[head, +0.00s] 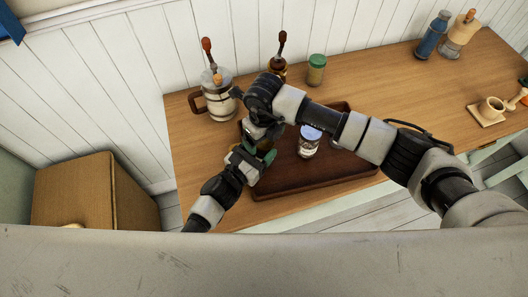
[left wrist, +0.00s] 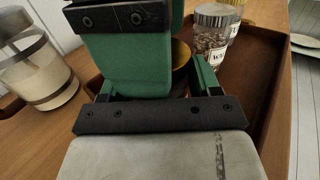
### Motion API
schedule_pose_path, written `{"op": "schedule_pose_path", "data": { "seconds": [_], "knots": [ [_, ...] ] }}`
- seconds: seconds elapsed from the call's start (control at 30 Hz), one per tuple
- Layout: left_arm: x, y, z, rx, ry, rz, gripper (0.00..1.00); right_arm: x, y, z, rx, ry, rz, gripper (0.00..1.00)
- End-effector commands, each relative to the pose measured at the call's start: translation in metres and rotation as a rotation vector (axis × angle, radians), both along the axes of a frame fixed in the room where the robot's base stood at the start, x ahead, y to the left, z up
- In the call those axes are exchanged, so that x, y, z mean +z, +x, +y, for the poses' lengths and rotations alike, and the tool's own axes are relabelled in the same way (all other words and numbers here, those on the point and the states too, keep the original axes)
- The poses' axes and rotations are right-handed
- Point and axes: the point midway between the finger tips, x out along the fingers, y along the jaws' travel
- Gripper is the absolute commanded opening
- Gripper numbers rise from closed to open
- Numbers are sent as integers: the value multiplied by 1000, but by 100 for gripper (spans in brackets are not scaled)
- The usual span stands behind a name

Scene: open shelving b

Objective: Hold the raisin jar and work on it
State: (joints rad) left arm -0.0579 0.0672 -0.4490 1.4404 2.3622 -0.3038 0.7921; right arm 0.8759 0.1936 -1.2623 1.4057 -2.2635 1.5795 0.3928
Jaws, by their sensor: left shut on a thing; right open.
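My left gripper (head: 260,157) is shut over the left part of the brown tray (head: 320,180). In the left wrist view, a jar (left wrist: 181,56) with a yellow-orange edge shows between its green fingers. The jar is mostly hidden and its label does not show, so I cannot read that it is the raisin jar. My right gripper (head: 256,130) is open and comes in from above, close over the left one. Its green finger (left wrist: 133,62) covers much of the held jar in the left wrist view.
A glass jar (head: 309,142) with a pale lid and a partly hidden label stands on the tray; it also shows in the left wrist view (left wrist: 212,42). A large jar (head: 220,98) with utensils and a green-lidded jar (head: 316,70) stand behind. The table's right middle is clear.

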Motion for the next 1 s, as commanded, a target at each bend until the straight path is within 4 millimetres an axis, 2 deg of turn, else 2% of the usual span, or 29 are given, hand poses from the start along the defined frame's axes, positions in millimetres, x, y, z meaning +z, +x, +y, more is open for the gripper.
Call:
{"op": "schedule_pose_path", "data": {
  "seconds": [0.13,0.4,0.77,0.8,0.93,1.0],
  "knots": [
    [0,0,0,1,1,-1,0,-9,0,0,0,1,1,86],
    [0,0,0,1,1,0,0,-9,0,0,0,1,1,86],
    [0,0,0,1,1,0,0,-9,0,0,0,0,0,34],
    [0,0,0,1,1,0,0,-9,0,0,0,0,0,68],
    [0,0,0,1,1,0,0,-9,0,0,0,0,0,88],
    [0,0,0,1,1,0,0,-9,0,0,0,0,0,88]
  ]
}}
